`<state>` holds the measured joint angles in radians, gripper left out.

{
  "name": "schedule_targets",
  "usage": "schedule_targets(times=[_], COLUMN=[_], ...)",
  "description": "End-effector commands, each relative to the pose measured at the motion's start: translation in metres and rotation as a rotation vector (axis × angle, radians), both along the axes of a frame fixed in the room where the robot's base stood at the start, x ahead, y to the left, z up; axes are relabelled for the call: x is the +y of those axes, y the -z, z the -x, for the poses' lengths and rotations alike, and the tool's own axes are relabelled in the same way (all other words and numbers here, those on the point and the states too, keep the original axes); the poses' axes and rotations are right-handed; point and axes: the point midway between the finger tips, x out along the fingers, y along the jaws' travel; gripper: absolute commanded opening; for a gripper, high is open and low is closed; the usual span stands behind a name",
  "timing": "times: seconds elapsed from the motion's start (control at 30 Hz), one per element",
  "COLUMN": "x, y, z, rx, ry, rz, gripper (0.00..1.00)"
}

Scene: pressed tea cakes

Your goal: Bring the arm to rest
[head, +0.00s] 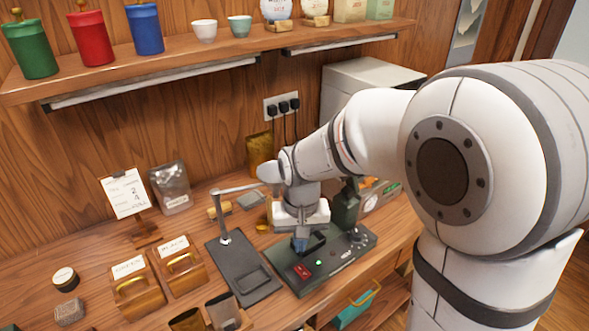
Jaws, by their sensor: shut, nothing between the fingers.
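My white arm reaches in from the right and bends down over the wooden counter (205,313). My gripper (301,246) points down at a dark green device (325,272) with a red switch and a lit green light. The blue-grey fingertips are close together with nothing seen between them. They are over or just at the back left part of the device; I cannot tell whether they touch it. My wrist hides part of the counter behind it.
A dark stand with a post and side arm (240,268) is close on the left. Two labelled wooden boxes (138,289) (182,265) and a clipboard (125,194) are farther left. A shelf (200,53) with canisters and cups runs above.

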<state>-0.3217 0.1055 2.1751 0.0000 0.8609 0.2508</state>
Motion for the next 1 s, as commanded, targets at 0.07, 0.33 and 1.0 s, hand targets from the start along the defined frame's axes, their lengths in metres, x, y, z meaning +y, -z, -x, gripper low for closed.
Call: schedule_targets(times=[0.07,0.33,1.0], x=[-0.002,-0.045,-0.124], y=[-0.002,-0.038,-0.081], z=[0.001,0.029,0.125], rx=[-0.003,-0.081,-0.268], ry=[0.001,0.028,0.074], rz=[-0.001,-0.020,-0.007], gripper=[0.00,0.00,0.00])
